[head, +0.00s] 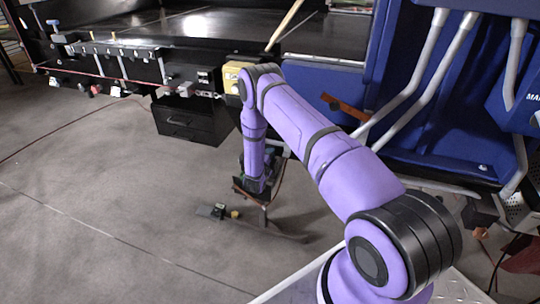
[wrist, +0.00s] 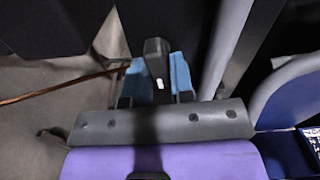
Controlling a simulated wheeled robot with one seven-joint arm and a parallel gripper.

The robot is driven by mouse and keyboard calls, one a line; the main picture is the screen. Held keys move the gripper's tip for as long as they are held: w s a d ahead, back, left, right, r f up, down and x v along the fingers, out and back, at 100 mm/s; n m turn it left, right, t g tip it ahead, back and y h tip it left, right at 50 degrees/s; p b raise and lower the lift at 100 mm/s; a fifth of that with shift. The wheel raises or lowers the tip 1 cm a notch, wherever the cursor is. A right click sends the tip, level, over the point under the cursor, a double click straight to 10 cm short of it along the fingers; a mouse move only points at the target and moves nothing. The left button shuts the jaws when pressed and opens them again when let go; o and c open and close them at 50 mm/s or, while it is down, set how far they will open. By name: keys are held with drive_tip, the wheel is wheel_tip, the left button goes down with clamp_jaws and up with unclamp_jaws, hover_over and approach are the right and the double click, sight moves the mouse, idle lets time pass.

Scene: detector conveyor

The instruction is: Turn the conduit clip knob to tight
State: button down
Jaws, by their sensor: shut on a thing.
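My gripper (wrist: 156,78) shows in the wrist view with a blue pad on each side. It is shut on a narrow black knob (wrist: 156,52) with a small white mark, which stands upright between the pads. I take this as the conduit clip knob; its base and any tight marking are hidden. In the head view my purple arm reaches out and bends down, with its wrist beside the lower left of the blue machine. The knob cannot be made out there.
The blue machine (head: 420,150) with pale conduits (head: 440,62) stands at the right. A black drawer box (head: 188,122) hangs under the conveyor (head: 190,28) at the left. A dark flat piece with small blocks (head: 218,211) lies on the floor. Open floor (head: 90,210) is at the left.

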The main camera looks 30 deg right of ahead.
drive_tip(key=shift+a+f+m, duration=0.1)
drive_tip(key=shift+f+m, duration=0.05)
drive_tip(key=shift+m, duration=0.35)
drive_tip(key=c, duration=1.1)
unclamp_jaws()
drive_tip(key=v, duration=1)
drive_tip(key=shift+s+a, duration=0.3)
